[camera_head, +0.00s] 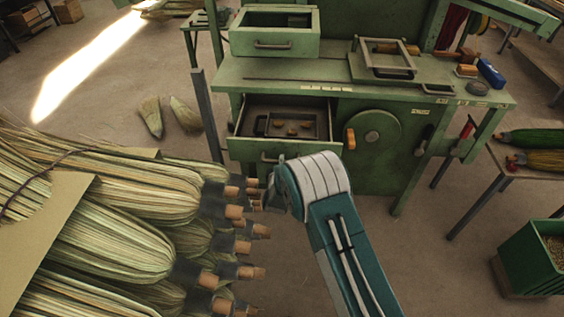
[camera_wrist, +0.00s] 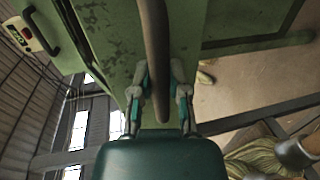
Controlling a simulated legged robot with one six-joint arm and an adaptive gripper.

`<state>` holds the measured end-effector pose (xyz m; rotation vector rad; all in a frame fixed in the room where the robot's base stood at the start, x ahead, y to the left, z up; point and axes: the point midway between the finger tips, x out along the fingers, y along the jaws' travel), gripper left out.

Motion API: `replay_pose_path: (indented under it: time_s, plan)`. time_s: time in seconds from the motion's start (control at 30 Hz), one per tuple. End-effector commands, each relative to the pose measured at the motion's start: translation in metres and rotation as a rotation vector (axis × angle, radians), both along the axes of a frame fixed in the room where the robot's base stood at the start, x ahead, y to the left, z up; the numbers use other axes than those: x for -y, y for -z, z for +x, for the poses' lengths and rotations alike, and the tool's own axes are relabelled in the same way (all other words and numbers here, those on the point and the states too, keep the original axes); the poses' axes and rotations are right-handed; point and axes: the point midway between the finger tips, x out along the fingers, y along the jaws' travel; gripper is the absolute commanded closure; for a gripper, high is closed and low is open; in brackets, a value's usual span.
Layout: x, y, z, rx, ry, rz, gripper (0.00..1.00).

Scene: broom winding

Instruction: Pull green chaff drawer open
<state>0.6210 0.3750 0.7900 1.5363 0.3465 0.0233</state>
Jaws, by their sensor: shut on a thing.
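The green drawer (camera_head: 242,149) under the bench of the green machine stands out from the cabinet, with its inside showing. A dark tray with several small orange-brown pieces lies in it. Its bar handle (camera_head: 272,159) is on the front face, just beyond my wrist in the head view. In the wrist view the handle (camera_wrist: 155,40) runs between the two fingers of my gripper (camera_wrist: 160,92), close to the green front panel. My gripper is shut on the handle. In the head view my wrist hides most of the fingers.
Bundled brooms (camera_head: 120,210) with several handle ends lie close at the left of my arm. A green open box (camera_head: 275,38) stands on the bench above. A handwheel (camera_head: 375,128) is right of the drawer. A green bin (camera_head: 535,262) stands at the right.

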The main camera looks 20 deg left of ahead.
Motion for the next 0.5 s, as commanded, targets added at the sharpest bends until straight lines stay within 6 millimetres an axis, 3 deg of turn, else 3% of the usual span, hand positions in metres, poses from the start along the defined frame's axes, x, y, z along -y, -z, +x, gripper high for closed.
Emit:
replay_pose_path:
  time_s: [0.47,0.5]
  plan:
    - [-0.002,0.0049,-0.0034,-0.011,-0.008,-0.006,1.0]
    - [-0.0019,0.0049,-0.0035,-0.011,-0.008,-0.006,0.61]
